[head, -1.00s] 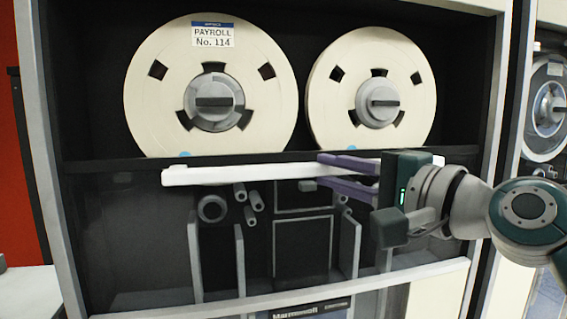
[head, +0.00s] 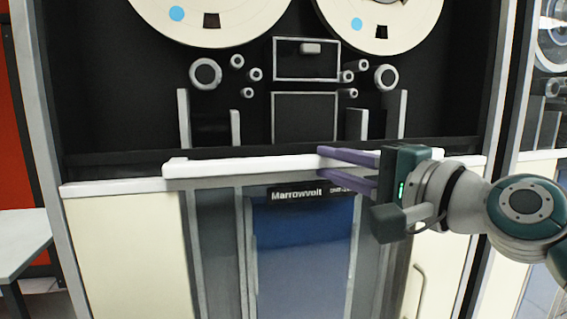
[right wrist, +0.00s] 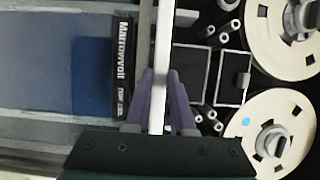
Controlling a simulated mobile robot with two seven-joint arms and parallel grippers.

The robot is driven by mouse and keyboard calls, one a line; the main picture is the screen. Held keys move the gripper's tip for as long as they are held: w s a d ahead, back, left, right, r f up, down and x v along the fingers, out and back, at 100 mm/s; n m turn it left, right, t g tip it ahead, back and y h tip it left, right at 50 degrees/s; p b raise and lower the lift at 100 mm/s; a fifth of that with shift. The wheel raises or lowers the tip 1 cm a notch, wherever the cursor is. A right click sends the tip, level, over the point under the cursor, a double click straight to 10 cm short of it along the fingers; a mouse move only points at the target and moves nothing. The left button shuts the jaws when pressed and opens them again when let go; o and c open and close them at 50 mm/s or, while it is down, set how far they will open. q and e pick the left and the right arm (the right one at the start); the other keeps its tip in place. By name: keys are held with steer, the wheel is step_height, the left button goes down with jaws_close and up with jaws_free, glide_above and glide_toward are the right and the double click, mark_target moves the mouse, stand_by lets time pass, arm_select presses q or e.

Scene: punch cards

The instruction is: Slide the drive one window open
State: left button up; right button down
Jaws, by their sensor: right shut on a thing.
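The tape drive (head: 120,110) stands in front of me with its upper bay uncovered. In the right wrist view the rail (right wrist: 162,40) runs between the two fingers (right wrist: 160,80). The left gripper is not in view.
Two cream reels (head: 210,25) and the tape path rollers (head: 205,73) sit in the bay above the rail. A cream panel (head: 130,250) is below left. Another drive (head: 545,100) stands at right, and a pale table (head: 20,240) at far left.

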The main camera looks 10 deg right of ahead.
steer(key=c, duration=0.8)
jaws_free()
steer(key=shift+o, duration=0.2)
steer(key=shift+s, duration=0.1)
steer(key=v, duration=0.9)
steer(key=shift+s+d+b, duration=0.2)
steer(key=shift+s+b, duration=0.1)
steer(key=shift+s, duration=0.05)
